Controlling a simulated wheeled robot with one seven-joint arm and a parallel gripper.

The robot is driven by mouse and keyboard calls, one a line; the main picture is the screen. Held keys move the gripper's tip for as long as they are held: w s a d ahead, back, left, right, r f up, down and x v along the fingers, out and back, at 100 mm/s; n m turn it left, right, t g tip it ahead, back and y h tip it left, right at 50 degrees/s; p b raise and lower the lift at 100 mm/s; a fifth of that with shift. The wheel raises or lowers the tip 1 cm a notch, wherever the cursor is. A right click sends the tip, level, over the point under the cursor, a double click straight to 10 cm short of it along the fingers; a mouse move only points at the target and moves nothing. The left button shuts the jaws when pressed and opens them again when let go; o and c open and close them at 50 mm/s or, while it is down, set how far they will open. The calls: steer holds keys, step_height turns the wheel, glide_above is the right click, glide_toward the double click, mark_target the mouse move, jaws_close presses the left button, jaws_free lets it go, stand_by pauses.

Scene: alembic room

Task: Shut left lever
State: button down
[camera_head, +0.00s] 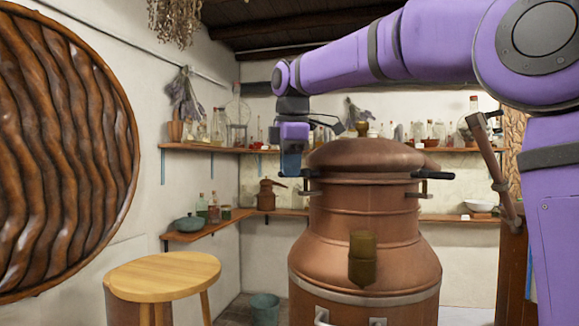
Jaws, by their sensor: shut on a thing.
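A large copper still (365,235) with a domed lid (365,155) stands in the middle of the view. The left lever (312,174) is at the left side of the lid's rim; only a short dark part of it shows beside my gripper. My gripper (291,172) points down at the left of the lid, shut on the left lever's outer end, and its fingertips partly hide it. The right lever (434,176) has a black handle that sticks out to the right, about level.
A round wooden stool (163,276) stands front left, and a teal bucket (265,307) is on the floor. Wall shelves (195,231) with bottles and pots run behind the still. A large woven round piece (65,150) fills the left edge.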

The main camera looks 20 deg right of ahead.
steer(key=shift+s+d+n+y, duration=0.15)
steer(key=shift+s+n, duration=0.15)
steer(key=shift+n, duration=0.6)
steer(key=shift+s+a+n+y, duration=0.15)
steer(key=shift+s+n, duration=0.1)
steer(key=shift+n, duration=0.65)
steer(key=shift+d, duration=0.1)
steer(key=c, duration=1.1)
jaws_free()
step_height(320, 180, up, 11)
steer(key=s, duration=0.2)
steer(key=shift+d+f, duration=0.2)
steer(key=shift+s, duration=0.1)
